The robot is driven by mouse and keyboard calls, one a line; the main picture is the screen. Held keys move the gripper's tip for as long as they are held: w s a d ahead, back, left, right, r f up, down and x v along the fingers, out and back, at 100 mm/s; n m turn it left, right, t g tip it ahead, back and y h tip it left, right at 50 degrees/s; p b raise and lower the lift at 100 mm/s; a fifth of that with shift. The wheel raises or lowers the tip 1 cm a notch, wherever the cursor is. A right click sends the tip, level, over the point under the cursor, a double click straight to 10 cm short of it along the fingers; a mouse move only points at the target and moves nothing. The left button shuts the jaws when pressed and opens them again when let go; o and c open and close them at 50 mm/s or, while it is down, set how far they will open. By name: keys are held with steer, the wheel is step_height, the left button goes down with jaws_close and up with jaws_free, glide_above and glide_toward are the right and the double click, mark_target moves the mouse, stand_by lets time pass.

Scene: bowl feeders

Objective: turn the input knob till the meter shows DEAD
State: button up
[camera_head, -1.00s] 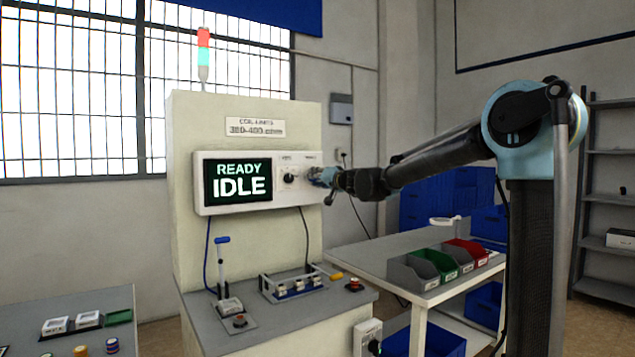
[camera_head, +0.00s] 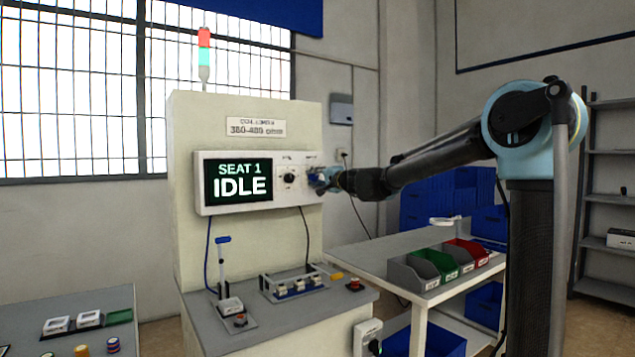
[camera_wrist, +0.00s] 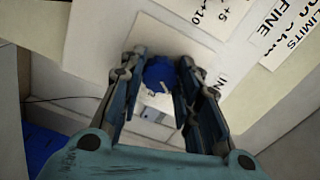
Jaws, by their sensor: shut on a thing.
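The meter (camera_head: 238,182) is a white box on the front of a cream cabinet, and its dark screen reads "SEAT 1 IDLE". A black knob (camera_head: 289,178) sits on the panel just right of the screen. My gripper (camera_head: 320,180) is at the right end of the panel. In the wrist view my gripper (camera_wrist: 165,85) has its fingers on both sides of a blue knob (camera_wrist: 159,72) and is shut on it. Part of an "IN" label shows beside it, so this looks like the input knob. The fingers hide the knob's sides.
Below the meter a bench (camera_head: 290,322) holds a blue-handled lever (camera_head: 223,260) and a fixture with small parts (camera_head: 292,284). A cart at right carries coloured bins (camera_head: 438,262).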

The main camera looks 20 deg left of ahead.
steer(key=shift+d+f+m, duration=0.1)
steer(key=shift+d+m, duration=0.05)
steer(key=shift+m, duration=0.25)
steer(key=o, duration=1.1)
steer(key=shift+w, duration=0.15)
steer(key=shift+c, duration=0.2)
steer(key=v, duration=1.2)
